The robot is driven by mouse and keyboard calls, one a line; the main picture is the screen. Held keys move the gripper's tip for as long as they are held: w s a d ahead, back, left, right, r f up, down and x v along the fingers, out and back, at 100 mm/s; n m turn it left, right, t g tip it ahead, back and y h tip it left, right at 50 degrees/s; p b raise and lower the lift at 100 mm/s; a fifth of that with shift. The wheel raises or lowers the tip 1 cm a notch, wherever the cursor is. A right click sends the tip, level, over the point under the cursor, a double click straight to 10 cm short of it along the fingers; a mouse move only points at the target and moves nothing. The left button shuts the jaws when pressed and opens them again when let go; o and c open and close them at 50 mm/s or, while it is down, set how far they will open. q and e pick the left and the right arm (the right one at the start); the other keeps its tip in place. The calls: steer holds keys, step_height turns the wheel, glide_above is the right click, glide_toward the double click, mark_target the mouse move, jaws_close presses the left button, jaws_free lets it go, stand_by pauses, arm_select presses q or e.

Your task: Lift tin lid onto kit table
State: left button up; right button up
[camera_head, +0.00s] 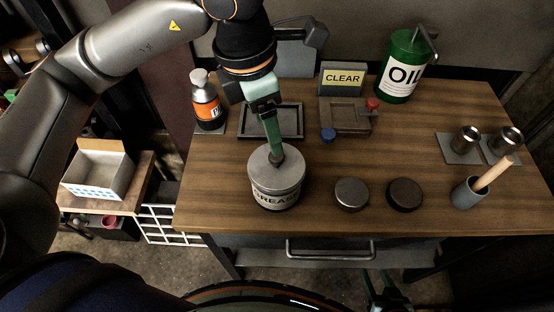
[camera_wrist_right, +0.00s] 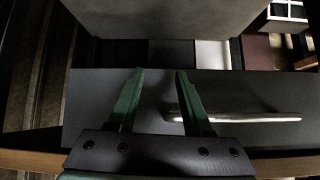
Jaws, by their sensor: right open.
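The grey tin lid (camera_head: 262,165) lies on top of the grease tin (camera_head: 275,195), which stands near the front left of the wooden table (camera_head: 330,215). My left gripper (camera_head: 277,158) points down at the lid's middle, its green fingertips at a small dark knob there. Its fingers show edge-on, so I cannot tell whether they are closed on the knob. My right gripper (camera_head: 380,290) is low in front of the table, below its top and near the drawer. In the right wrist view my right gripper (camera_wrist_right: 158,75) is open, with nothing between its fingers.
Two round discs, one grey (camera_head: 352,194) and one dark (camera_head: 404,194), lie right of the tin. A dark tray (camera_head: 300,122) and spray bottle (camera_head: 208,105) stand behind it. A grey cup with a wooden handle (camera_head: 467,193) stands at right. The drawer handle (camera_head: 330,255) juts forward.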

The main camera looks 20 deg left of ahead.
mark_target(277, 162)
arm_select(q)
steer(key=f, duration=0.5)
steer(key=w+d+f+p, duration=0.1)
steer(key=f, duration=0.1)
steer(key=shift+f, duration=0.2)
steer(key=shift+c, duration=0.2)
jaws_close()
